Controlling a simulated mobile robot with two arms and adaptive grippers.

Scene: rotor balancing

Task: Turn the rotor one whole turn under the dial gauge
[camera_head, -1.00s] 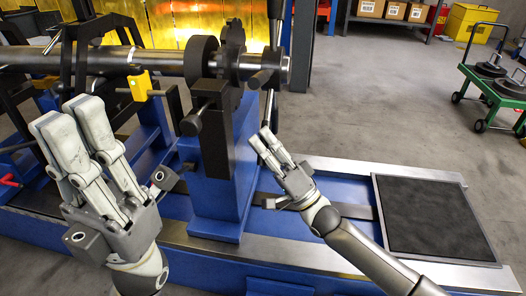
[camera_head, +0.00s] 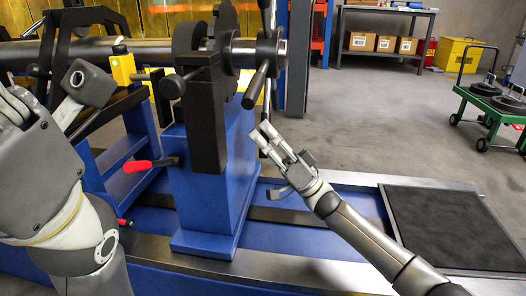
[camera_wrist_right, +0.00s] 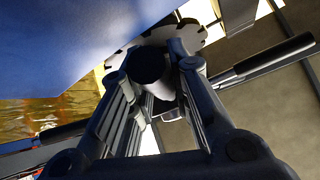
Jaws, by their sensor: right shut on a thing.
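The rotor's grey shaft (camera_head: 150,54) runs level across the back left to dark discs and a hub (camera_head: 258,50) with several spoke handles (camera_head: 256,86). A blue pedestal (camera_head: 205,185) with a black block stands at this end. My right gripper (camera_head: 268,136) is below the hub. In the right wrist view its fingers (camera_wrist_right: 150,95) are closed around a dark spoke handle (camera_wrist_right: 150,64), seen nearly end-on. The notched disc (camera_wrist_right: 190,36) shows behind it. My left gripper (camera_head: 12,112) is at the left edge, fingers mostly cut off. I cannot make out the dial gauge.
A yellow block (camera_head: 123,66) stands by the shaft. A black mat (camera_head: 450,225) lies on the bed's right end. A green cart (camera_head: 490,100) and a shelf with boxes (camera_head: 385,42) stand beyond open floor.

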